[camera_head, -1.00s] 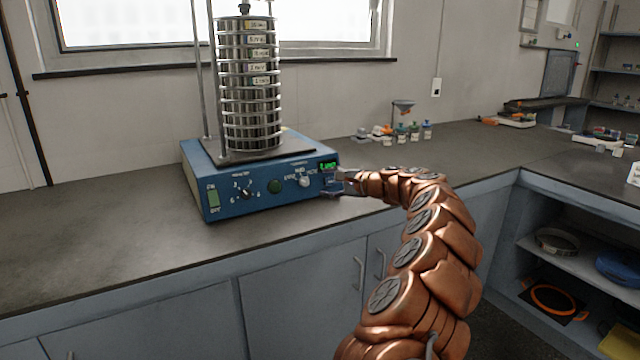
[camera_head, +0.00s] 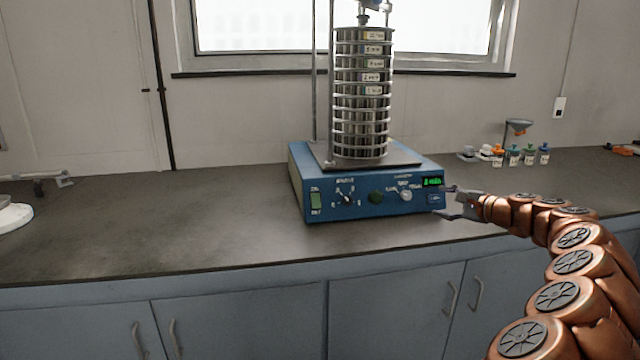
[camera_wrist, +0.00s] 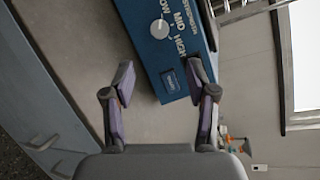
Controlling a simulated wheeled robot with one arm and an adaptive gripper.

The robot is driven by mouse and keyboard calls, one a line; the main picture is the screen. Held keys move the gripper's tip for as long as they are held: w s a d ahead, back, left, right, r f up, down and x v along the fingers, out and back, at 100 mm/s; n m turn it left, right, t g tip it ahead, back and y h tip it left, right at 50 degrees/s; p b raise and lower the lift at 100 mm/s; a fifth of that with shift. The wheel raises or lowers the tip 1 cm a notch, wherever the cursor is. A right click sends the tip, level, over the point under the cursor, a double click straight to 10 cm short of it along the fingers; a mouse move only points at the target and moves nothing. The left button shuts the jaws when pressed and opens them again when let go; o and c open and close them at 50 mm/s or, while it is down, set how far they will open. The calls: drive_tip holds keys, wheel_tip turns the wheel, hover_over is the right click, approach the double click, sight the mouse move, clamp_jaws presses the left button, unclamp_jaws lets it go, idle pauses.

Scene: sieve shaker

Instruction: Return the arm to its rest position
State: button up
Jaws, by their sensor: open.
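My gripper (camera_head: 450,203) is at the end of my copper-coloured arm, at the right front corner of the blue sieve shaker (camera_head: 375,206) in the head view. Its jaws are open and empty. In the wrist view my gripper (camera_wrist: 160,85) shows two spread fingers, with the shaker's front panel (camera_wrist: 172,45) just beyond them. The panel's white knob (camera_wrist: 159,29) and a small blue button (camera_wrist: 170,82) are visible there. The button lies between and ahead of the fingers. Whether a finger touches the shaker cannot be told.
A stack of steel sieves (camera_head: 362,95) stands upright on the shaker between rods. Small bottles (camera_head: 513,157) and a funnel stand (camera_head: 517,129) are at the back right. A white round item (camera_head: 14,215) sits at the far left.

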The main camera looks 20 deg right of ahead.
drive_tip(key=s+a+r+n+g+y, duration=0.1)
drive_tip(key=a+n+g+y, duration=0.2)
drive_tip(key=a, duration=1)
drive_tip(key=s+a+r+n+g+y, duration=0.15)
drive_tip(key=a+n, duration=0.35)
drive_tip(key=a, duration=0.8)
drive_tip(key=s+a+f+n+g+h, duration=0.1)
drive_tip(key=s+a+f+n+g, duration=0.25)
drive_tip(key=s+a, duration=0.5)
drive_tip(key=s+a+f+n+g, duration=0.3)
drive_tip(key=s+a+n+g, duration=0.1)
drive_tip(key=s+a, duration=0.45)
drive_tip(key=s+d+f+n+g+h, duration=0.2)
drive_tip(key=s+f+h, duration=0.15)
drive_tip(key=s, duration=0.55)
drive_tip(key=s+d+f+n+g+h, duration=0.15)
drive_tip(key=s+f, duration=0.25)
drive_tip(key=s, duration=0.5)
drive_tip(key=s+d+f+n+g+h, duration=0.1)
drive_tip(key=s+d+f+g+h, duration=0.2)
drive_tip(key=s, duration=0.6)
wheel_tip(320, 180, up, 23)
drive_tip(key=s+t+p, duration=0.1)
drive_tip(key=t+p, duration=0.1)
drive_tip(key=p, duration=2)
drive_tip(key=shift+s+a+p, duration=0.15)
drive_tip(key=shift+a+p, duration=0.25)
drive_tip(key=shift+a, duration=0.05)
drive_tip(key=shift+d, duration=0.1)
